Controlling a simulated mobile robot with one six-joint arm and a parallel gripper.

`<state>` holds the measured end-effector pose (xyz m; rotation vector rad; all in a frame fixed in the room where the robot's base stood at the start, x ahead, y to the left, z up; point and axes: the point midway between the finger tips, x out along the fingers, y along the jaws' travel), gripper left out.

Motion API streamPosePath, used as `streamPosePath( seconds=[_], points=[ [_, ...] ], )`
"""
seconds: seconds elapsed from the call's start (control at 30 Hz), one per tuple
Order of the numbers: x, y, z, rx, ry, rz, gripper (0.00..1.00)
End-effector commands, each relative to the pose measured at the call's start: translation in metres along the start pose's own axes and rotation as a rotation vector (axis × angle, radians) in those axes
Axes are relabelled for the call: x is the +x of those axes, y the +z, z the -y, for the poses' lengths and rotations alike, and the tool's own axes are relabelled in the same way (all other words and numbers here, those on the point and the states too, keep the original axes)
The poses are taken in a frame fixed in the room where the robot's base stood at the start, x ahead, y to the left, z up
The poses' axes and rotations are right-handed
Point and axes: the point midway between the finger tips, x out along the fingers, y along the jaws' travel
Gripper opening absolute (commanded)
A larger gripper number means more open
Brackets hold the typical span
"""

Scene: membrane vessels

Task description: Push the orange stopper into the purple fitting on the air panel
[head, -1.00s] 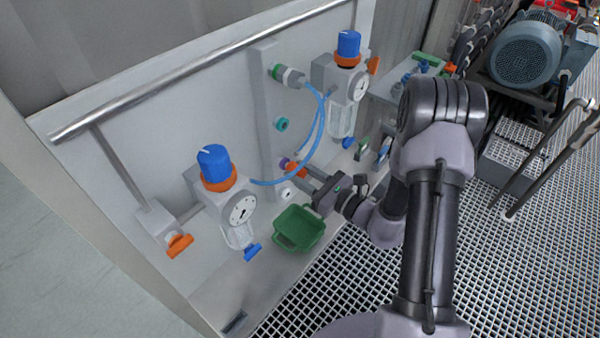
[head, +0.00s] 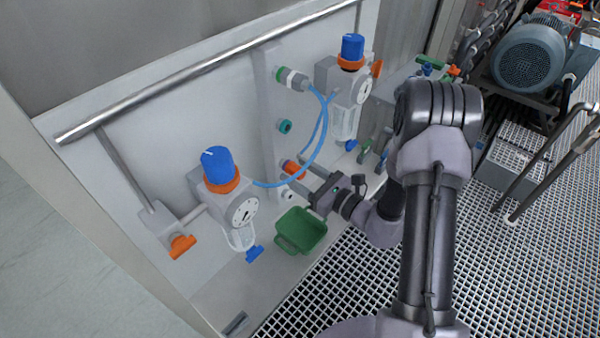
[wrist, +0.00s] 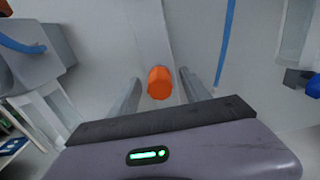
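The orange stopper (head: 294,170) sits at the purple fitting (head: 284,163) on the pale upright strip of the air panel. A little purple shows at the stopper's panel end; how deep it sits I cannot tell. My gripper (head: 305,175) points at the panel with one finger on either side of the stopper. In the wrist view the stopper's orange end (wrist: 160,82) lies between the two open fingers, with a gap to each. It hides the purple fitting there.
A blue hose (head: 322,140) arches close to the stopper, from the green-ringed fitting (head: 290,77) above. A teal fitting (head: 285,126) is between them. A green bin (head: 301,232) stands below my gripper. Regulators with blue knobs (head: 218,165) flank the strip.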

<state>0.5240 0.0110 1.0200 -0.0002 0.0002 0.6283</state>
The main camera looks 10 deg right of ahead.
Motion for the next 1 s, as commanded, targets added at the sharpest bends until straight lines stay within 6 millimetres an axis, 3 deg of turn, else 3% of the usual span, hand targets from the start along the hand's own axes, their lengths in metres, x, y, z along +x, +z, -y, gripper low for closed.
streamPosePath(
  seconds=[0.37,1.0],
  points=[
    [-0.007,0.000,0.001,0.000,-0.001,-0.001,0.57],
    [-0.152,0.001,0.001,0.001,-0.005,0.000,0.57]
  ],
)
